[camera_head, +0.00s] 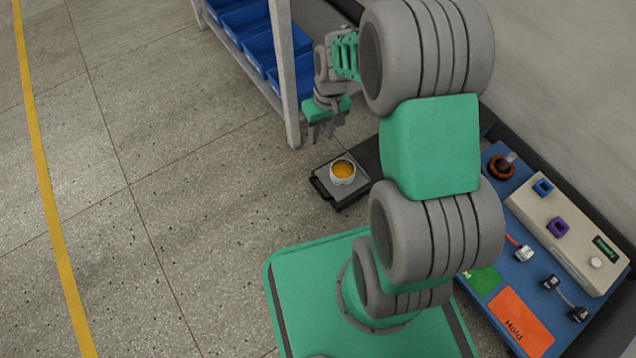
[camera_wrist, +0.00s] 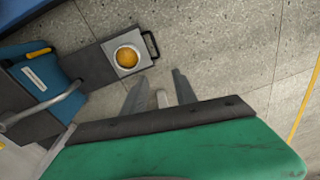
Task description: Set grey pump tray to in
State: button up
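The grey pump tray (camera_head: 341,195) is a small flat plate with a dark front handle (camera_head: 321,188), sticking out from the dark base over the floor. A round silver cup with orange contents (camera_head: 342,171) sits on it. In the wrist view the tray (camera_wrist: 136,36) shows at upper middle, its black handle (camera_wrist: 151,44) on the right side. My gripper (camera_head: 322,132) is above and behind the tray in the head view, apart from it. Its fingers (camera_wrist: 160,92) are spread and empty, just below the tray in the wrist picture. The tray's rear end is hidden by my arm in the head view.
A shelf with blue bins (camera_head: 258,50) stands at upper left of my arm, its post (camera_head: 286,75) close to my gripper. A blue panel (camera_head: 513,275) with switches and connectors is at right. In the wrist view a blue unit (camera_wrist: 65,85) sits left of the tray. Floor left is clear.

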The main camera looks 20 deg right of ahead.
send_near(317, 188)
jog(key=shift+n+g+y, duration=0.5)
jog(key=shift+n+g, duration=0.1)
jog(key=shift+n, duration=0.1)
jog(key=b+x, duration=0.1)
jog(key=x, duration=0.1)
jog(key=b+x, duration=0.1)
jog(key=x, duration=0.1)
jog(key=w+d+b+x, duration=0.1)
jog(key=b+x, duration=0.1)
jog(key=x, duration=0.1)
jog(key=shift+f, duration=0.6)
grip_shut()
